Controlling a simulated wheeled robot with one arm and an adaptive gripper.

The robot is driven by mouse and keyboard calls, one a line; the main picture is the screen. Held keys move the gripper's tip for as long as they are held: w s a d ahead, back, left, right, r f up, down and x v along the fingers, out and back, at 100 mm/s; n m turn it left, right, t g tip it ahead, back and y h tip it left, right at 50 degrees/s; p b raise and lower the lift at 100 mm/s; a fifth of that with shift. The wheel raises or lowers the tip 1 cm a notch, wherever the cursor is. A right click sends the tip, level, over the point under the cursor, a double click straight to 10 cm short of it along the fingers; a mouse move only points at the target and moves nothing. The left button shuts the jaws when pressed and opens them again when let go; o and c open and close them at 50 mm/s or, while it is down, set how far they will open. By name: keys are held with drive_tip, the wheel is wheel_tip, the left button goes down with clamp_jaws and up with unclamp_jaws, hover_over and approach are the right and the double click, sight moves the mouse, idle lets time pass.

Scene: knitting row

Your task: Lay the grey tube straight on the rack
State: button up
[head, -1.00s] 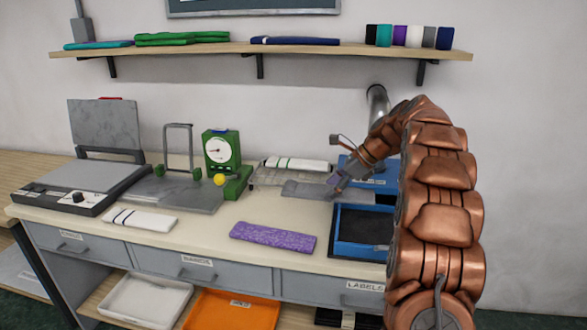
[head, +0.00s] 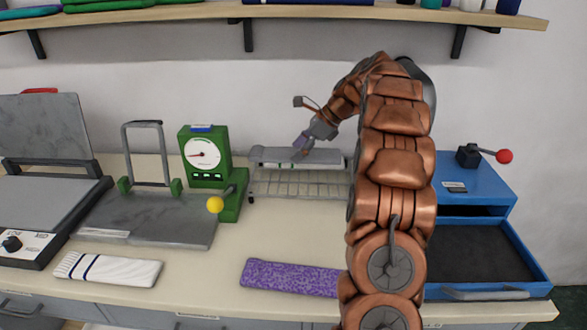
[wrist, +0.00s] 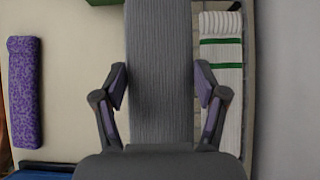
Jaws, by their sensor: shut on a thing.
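The grey ribbed tube (head: 325,155) is in my gripper (head: 303,148), lengthwise along the wire rack (head: 300,187). In the wrist view the grey tube (wrist: 159,75) runs straight up between the two fingers of my gripper (wrist: 160,85), which are shut on its sides. A white tube with green stripes (wrist: 221,85) lies on the rack, beside the grey tube and roughly parallel to it. In the head view the grey tube covers most of that white tube. I cannot tell whether the grey tube touches the rack or hangs just above it.
A purple tube (head: 290,277) and a white tube with dark stripes (head: 108,269) lie on the table's front. A green dial gauge (head: 206,157) with a yellow knob stands left of the rack. A blue machine with a tray (head: 475,291) stands right. Bare table lies before the rack.

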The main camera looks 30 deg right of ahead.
sight(290, 183)
drive_tip(key=shift+a+f+p, duration=0.15)
drive_tip(key=shift+f+p, duration=0.15)
drive_tip(key=shift+f, duration=3.95)
drive_tip(key=o, duration=1)
drive_tip(key=shift+f, duration=0.15)
